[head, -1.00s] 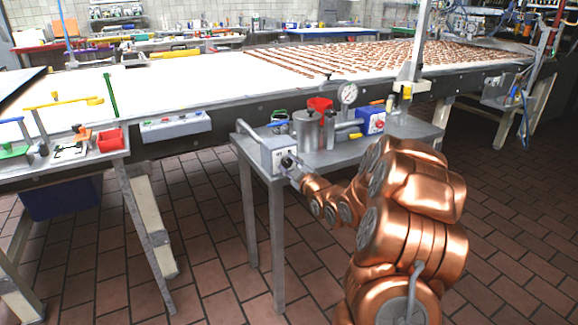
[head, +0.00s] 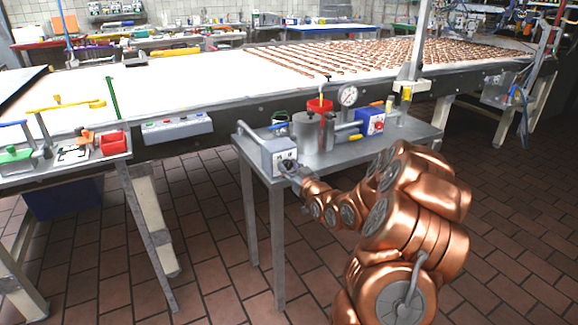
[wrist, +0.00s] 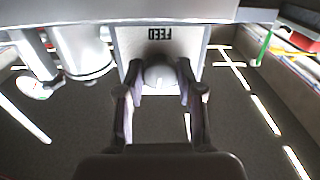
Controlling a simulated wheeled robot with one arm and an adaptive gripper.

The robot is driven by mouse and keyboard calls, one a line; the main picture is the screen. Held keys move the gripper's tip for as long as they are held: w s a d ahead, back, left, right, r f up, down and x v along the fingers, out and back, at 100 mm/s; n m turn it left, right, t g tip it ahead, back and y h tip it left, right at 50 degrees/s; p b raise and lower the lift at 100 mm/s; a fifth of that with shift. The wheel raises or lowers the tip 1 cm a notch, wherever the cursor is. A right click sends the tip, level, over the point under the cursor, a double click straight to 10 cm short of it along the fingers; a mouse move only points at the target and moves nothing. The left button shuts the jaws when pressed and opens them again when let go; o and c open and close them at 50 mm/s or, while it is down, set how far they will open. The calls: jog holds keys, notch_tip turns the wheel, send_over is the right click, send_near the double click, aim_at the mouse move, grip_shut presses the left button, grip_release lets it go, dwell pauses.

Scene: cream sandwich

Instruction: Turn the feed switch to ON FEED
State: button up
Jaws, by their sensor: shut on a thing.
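The feed switch is a round pale knob (wrist: 160,76) on the front of a light grey box (head: 280,151) at the near left corner of a small steel table. In the wrist view a label reading FEED (wrist: 159,33) appears upside down, close to the knob. My gripper (wrist: 161,84) is shut on the knob, with one finger on each side. In the head view my gripper (head: 292,171) is at the box's front face and hides most of the knob. I cannot read the switch's setting.
The tiled floor between is clear.

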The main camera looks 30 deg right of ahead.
jog(key=m+p, duration=0.1)
jog(key=m, duration=0.4)
dwell(0.6)
jog(key=o, duration=1.2)
jog(key=shift+c, duration=0.2)
jog(key=s, duration=0.7)
jog(key=shift+s+a, duration=0.25)
jog(key=shift+a, duration=0.15)
